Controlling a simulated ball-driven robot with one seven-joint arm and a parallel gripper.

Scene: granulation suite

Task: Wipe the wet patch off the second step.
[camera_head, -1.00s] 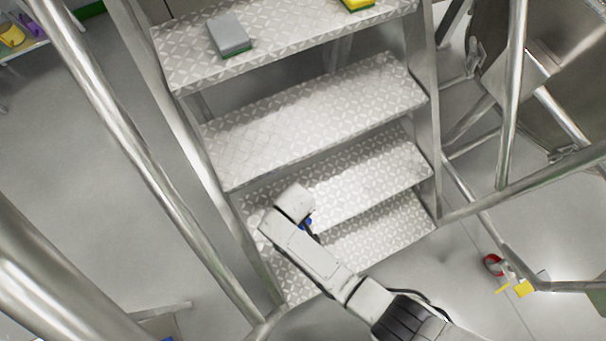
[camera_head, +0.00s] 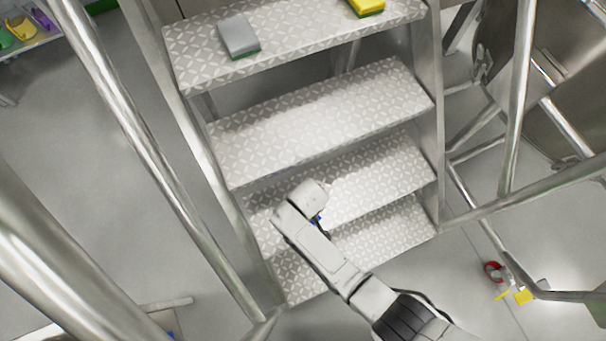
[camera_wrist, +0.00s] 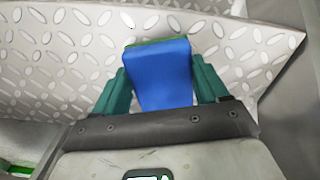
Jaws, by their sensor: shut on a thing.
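My gripper (camera_wrist: 160,82) is shut on a blue sponge (camera_wrist: 161,72) with a green edge, held between two dark green fingers in the wrist view. In the head view only a bit of the blue sponge (camera_head: 316,219) shows beside my wrist. The second step (camera_head: 385,175) from the bottom is patterned metal, and my wrist is over its left part. The sponge is at the patterned tread in the wrist view; whether it touches is unclear. A pale sheen lies on this step right of my wrist; I cannot tell wet patch from glare.
A grey sponge (camera_head: 239,36) and a yellow sponge (camera_head: 366,5) lie on the top visible step (camera_head: 300,35). Metal handrails (camera_head: 150,150) flank the stairs. A red ring-shaped object (camera_head: 493,271) and a yellow piece (camera_head: 523,296) are on the right.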

